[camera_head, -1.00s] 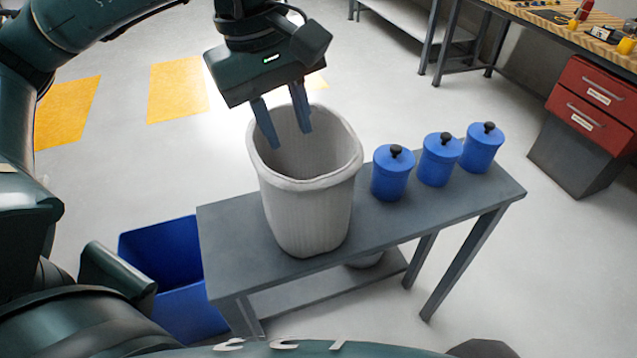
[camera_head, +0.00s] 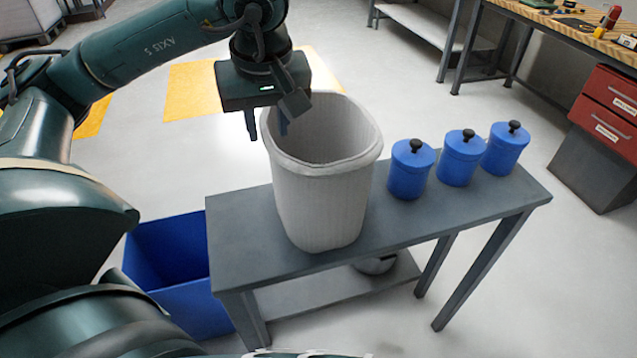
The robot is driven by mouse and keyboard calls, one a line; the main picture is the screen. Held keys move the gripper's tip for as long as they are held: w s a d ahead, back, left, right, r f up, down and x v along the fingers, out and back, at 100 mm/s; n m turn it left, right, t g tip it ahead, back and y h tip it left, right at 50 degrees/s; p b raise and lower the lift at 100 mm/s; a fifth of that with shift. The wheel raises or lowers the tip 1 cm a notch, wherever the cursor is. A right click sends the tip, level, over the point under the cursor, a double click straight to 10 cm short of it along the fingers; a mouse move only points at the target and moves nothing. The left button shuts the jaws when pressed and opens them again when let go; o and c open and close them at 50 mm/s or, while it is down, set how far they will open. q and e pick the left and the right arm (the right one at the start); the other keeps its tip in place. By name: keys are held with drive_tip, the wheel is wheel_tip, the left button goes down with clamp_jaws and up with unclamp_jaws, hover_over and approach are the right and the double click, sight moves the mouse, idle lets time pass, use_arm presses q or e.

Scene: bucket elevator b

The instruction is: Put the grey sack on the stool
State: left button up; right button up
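A tall, pale grey, ribbed, open-topped container (camera_head: 322,205) stands upright on a dark grey bench (camera_head: 470,207). It looks like a bin. I see nothing that is clearly a grey sack or a stool. My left gripper (camera_head: 267,130) points down at the container's left rim. Its two fingers are apart, one just outside the rim and the other over the opening. The gripper looks empty, and I cannot tell whether it touches the rim. My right gripper is not in view.
Three blue lidded canisters (camera_head: 411,170) stand on the bench right of the container. A blue open bin (camera_head: 190,302) stands on the floor left of the bench. A metal bowl (camera_head: 375,264) sits on the lower shelf. A red drawer cabinet (camera_head: 608,105) stands far right.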

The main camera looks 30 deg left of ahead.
sight(270, 143)
use_arm(q)
drive_tip(key=x, duration=0.4)
drive_tip(key=shift+d+f, duration=0.1)
drive_tip(key=shift+f, duration=0.1)
clamp_jaws()
idle(0.4)
